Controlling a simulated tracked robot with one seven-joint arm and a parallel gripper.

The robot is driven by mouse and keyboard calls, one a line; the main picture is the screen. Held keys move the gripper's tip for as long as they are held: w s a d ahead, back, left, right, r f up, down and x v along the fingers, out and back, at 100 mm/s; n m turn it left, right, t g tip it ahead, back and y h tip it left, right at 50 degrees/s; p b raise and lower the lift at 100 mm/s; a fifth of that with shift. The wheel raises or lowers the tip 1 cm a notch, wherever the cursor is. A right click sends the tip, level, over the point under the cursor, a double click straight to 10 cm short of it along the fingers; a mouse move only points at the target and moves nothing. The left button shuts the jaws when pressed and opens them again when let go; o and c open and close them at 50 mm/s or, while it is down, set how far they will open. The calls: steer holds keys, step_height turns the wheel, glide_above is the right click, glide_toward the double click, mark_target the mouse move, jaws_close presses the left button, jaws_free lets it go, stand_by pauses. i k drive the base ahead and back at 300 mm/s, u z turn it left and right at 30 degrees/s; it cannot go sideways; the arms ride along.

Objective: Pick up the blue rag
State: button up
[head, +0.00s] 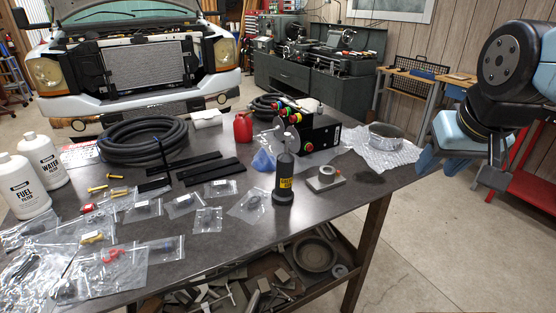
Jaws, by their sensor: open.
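A small crumpled blue rag (263,162) lies on the dark workbench (335,205), near its middle. A black cylinder with a yellow label (284,183) stands in front of it and to the right, close to it in the picture. My gripper (459,172) is at the right of the head view, beyond the bench's right edge. It is open and empty, with its fingers apart and pointing down. It is well away from the rag.
A black control box (318,137) with coloured buttons and a red can (243,127) stand behind the rag. A metal ring (385,136) on bubble wrap lies to the right. A coiled black hose (143,142), bottles and plastic bags crowd the left. The front right corner is fairly clear.

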mark_target(262, 162)
steer(key=u, duration=0.15)
steer(key=i, duration=0.95)
steer(key=z, duration=0.1)
